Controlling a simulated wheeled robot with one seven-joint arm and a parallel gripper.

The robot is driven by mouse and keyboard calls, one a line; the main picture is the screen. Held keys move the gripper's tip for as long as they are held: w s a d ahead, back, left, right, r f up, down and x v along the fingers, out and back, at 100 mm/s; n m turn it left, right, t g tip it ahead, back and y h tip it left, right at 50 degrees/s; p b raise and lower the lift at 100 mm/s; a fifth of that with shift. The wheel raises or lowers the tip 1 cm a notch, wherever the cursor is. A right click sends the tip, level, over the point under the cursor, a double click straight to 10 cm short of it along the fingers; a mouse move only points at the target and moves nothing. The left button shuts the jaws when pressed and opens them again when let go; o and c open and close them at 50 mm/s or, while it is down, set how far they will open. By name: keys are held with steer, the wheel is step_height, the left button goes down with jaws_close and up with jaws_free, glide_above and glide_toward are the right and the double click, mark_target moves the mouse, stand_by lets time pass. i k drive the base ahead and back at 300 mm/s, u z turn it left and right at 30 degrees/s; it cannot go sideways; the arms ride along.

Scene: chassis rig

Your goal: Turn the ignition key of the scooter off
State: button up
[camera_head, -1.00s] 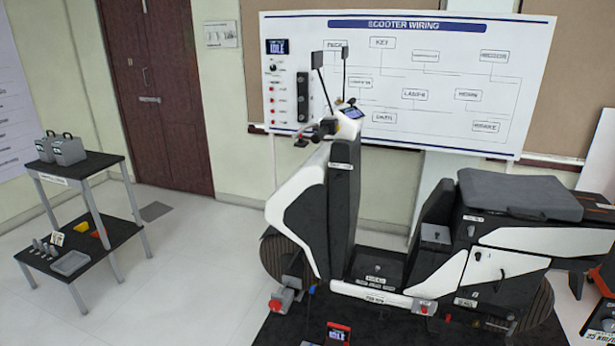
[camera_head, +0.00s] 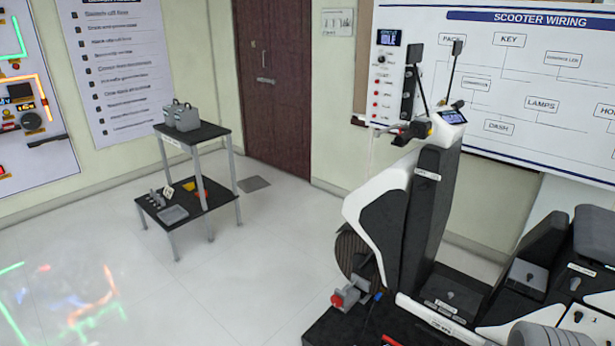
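The scooter (camera_head: 423,215) stands at the right, white and black, with its handlebar and small lit dash screen (camera_head: 453,117) at the top of the front column. Its right side runs out of the picture. I cannot make out the ignition key for certain. A small knob-like part (camera_head: 450,295) shows on the low black box behind the front column, and another (camera_head: 529,277) on the box before the seat. They are too small to identify. My gripper is not in view.
A two-level stand (camera_head: 205,132) with grey cases on top and small parts below stands at the left. Clear floor (camera_head: 270,250) lies between it and the scooter. A wiring board (camera_head: 590,60) hangs behind the scooter. A ribbed grey rounded part (camera_head: 550,335) intrudes at the bottom right.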

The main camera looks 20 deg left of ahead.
mark_target(424, 186)
steer(key=u, duration=1)
steer(key=i, duration=1.15)
steer(key=u, duration=0.55)
